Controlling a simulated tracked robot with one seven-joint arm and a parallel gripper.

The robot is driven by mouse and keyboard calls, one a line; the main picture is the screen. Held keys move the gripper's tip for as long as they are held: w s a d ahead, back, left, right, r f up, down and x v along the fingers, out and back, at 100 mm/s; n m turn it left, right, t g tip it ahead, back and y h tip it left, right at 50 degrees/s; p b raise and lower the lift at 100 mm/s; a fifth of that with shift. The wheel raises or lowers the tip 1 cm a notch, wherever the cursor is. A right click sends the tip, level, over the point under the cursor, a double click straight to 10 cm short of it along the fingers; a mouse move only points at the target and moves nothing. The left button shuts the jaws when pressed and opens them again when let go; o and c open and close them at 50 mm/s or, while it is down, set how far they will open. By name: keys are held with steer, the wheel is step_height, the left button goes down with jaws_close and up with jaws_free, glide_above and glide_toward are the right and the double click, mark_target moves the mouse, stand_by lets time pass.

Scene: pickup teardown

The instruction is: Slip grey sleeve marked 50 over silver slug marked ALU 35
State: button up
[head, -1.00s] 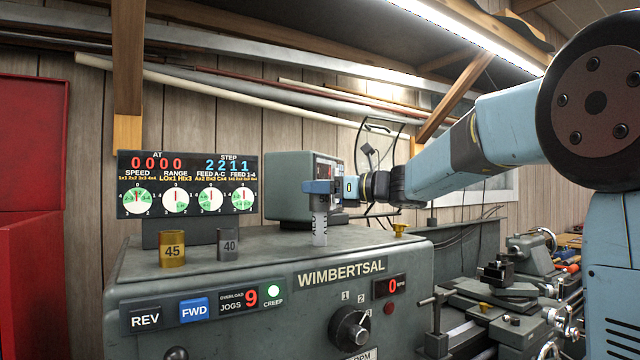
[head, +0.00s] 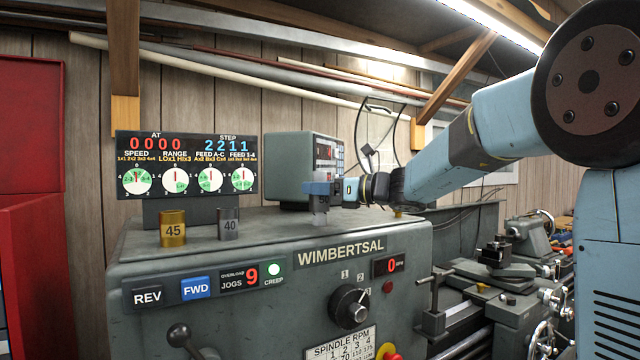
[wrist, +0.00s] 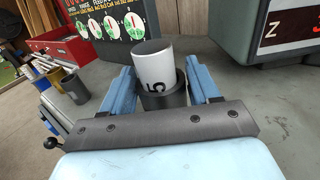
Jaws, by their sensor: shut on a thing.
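My gripper (head: 318,188) is low over the top of the grey lathe housing, shut on the grey sleeve. In the wrist view the dark grey sleeve (wrist: 165,98) sits between the two blue fingers. The silver slug (wrist: 153,62) stands inside the sleeve, its flat top and part of its dark marking showing above the rim. In the head view the fingers cover most of both; a small grey piece shows below them. The sleeve's mark is hidden, and I cannot tell whether its lower edge touches the housing.
A brass sleeve marked 45 (head: 172,229) and a grey one marked 40 (head: 228,224) stand to the left on the housing (head: 270,232). A readout panel (head: 187,165) stands behind them. A grey display box (head: 290,168) is close behind my gripper.

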mark_target(321, 201)
steer(key=shift+f, duration=1.5)
steer(key=shift+f, duration=0.1)
steer(key=o, duration=1.4)
steer(key=shift+o, duration=0.2)
steer(key=shift+d, duration=0.1)
steer(key=v, duration=1.3)
steer(key=shift+d, duration=0.3)
steer(key=shift+s, duration=0.15)
